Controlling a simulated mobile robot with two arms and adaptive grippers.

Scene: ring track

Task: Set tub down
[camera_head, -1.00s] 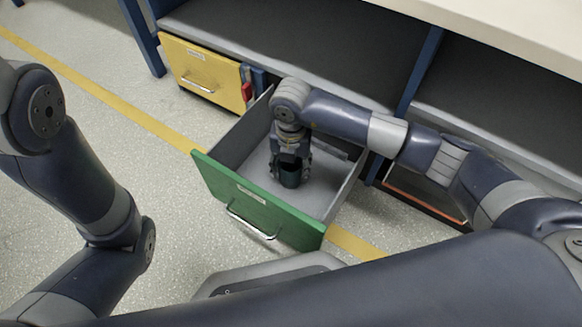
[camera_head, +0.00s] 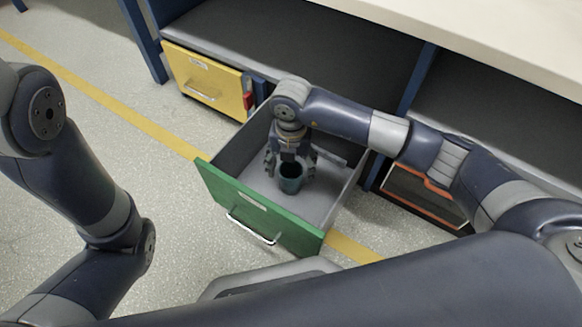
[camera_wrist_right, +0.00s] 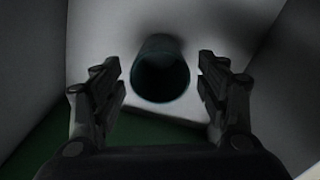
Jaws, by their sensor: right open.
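The tub (camera_head: 290,184) is a small dark green, open-topped cup. It stands upright on the grey floor of the open green-fronted drawer (camera_head: 262,213). My right gripper (camera_head: 291,171) points down into the drawer, open around the tub. In the right wrist view the tub (camera_wrist_right: 161,70) sits between the two spread fingers (camera_wrist_right: 160,72), with a gap on each side. My left arm comes in at the left, but its gripper is not in view.
A closed yellow drawer (camera_head: 203,80) with a red item beside it is under the workbench (camera_head: 480,28) at the left. An orange-edged dark panel (camera_head: 424,196) is right of the green drawer. Speckled floor with a yellow line lies in front.

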